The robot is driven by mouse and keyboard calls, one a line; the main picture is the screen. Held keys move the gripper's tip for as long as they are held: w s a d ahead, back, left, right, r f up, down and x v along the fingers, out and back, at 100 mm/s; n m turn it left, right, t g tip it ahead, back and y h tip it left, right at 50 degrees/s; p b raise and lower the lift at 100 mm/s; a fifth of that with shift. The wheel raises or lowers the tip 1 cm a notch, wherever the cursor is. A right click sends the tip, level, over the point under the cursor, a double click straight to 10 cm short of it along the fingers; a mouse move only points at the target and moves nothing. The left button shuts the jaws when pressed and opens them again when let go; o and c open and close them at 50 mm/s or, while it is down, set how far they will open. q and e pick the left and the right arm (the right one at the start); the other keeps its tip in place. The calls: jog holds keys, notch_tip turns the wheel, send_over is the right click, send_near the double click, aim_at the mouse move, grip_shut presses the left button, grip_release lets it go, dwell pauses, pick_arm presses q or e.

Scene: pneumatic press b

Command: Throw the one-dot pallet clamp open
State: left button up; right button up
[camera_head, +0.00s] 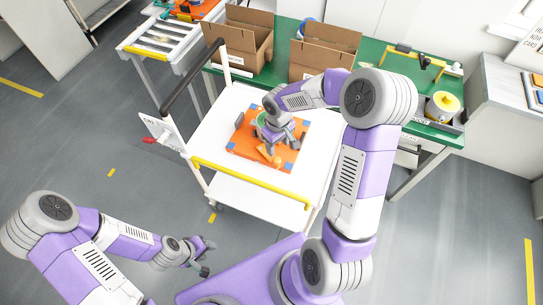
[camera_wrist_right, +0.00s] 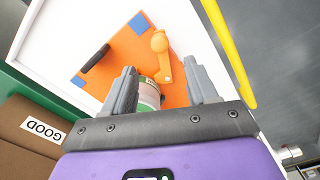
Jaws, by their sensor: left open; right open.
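An orange pallet (camera_head: 243,148) with blue corner patches lies on the white cart top; it also shows in the right wrist view (camera_wrist_right: 110,75). An orange clamp-like lever (camera_head: 268,153) stands on it near the front edge, and shows between my fingers in the right wrist view (camera_wrist_right: 161,47). I cannot make out any dots on it. A green and pale round part (camera_wrist_right: 148,92) sits beside the lever, partly behind my finger. My right gripper (camera_wrist_right: 163,75) is open over the pallet, its fingers either side of the lever and round part. My left gripper (camera_head: 209,257) is open, away from the cart.
A dark bar (camera_wrist_right: 96,58) stands at one pallet edge. The cart has a yellow front rail (camera_head: 250,180) and a tall black handle (camera_head: 190,80). Behind it, a green bench (camera_head: 285,30) carries cardboard boxes (camera_head: 325,50). White cart top is free around the pallet.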

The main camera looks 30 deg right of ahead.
jog(key=b, duration=0.3)
send_over(276, 159)
notch_tip(276, 159, down, 4)
jog(key=shift+w+f, duration=0.1)
jog(key=shift+f, duration=0.15)
notch_tip(276, 159, down, 7)
jog(key=shift+f+b, duration=0.2)
jog(key=shift+b, duration=0.9)
pick_arm(q)
notch_tip(276, 159, down, 6)
jog(key=shift+w+f, duration=0.15)
jog(key=shift+w, duration=0.25)
pick_arm(e)
jog(key=shift+c, duration=0.2)
grip_shut()
